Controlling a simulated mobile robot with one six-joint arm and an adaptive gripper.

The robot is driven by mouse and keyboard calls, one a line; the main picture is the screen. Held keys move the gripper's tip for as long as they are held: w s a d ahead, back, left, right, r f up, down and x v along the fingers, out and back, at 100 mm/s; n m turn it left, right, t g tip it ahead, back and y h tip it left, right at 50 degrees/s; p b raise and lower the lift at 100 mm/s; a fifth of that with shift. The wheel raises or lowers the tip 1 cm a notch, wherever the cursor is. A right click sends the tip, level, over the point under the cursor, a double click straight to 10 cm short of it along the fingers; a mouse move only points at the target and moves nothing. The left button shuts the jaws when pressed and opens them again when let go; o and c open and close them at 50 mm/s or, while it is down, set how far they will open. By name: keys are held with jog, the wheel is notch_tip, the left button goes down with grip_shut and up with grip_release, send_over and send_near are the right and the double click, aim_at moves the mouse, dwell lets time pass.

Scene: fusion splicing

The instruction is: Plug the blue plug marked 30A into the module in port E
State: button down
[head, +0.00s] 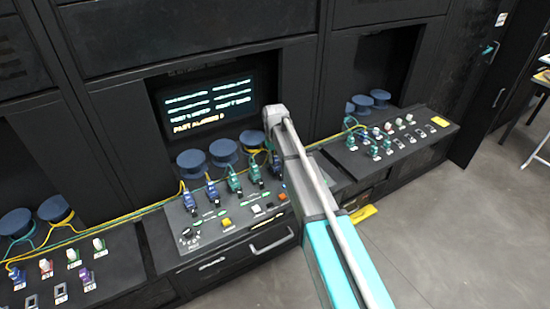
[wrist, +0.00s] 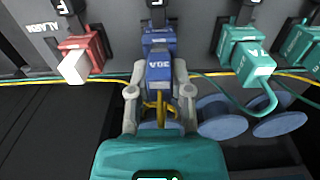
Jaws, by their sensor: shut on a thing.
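In the wrist view my gripper (wrist: 160,92) is shut on the blue plug (wrist: 159,68), whose label reads 30A upside down. A yellow cable runs from the plug back between the fingers. Just beyond the plug is a blue module (wrist: 158,38) in the panel, in line with it. They look very close or touching; I cannot tell if the plug is seated. The port letter above the module is partly cut off and unclear.
In the wrist view a red module with a white part (wrist: 82,55) is on the left, and a teal plug with its cable (wrist: 250,65) on the right. Yellow and green cables cross the panel. In the head view a screen (head: 207,105) stands behind the middle console (head: 215,240).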

jog(key=shift+f+b, duration=0.55)
dwell(0.7)
jog(key=shift+c, duration=2.3)
grip_release()
jog(key=shift+r, duration=0.15)
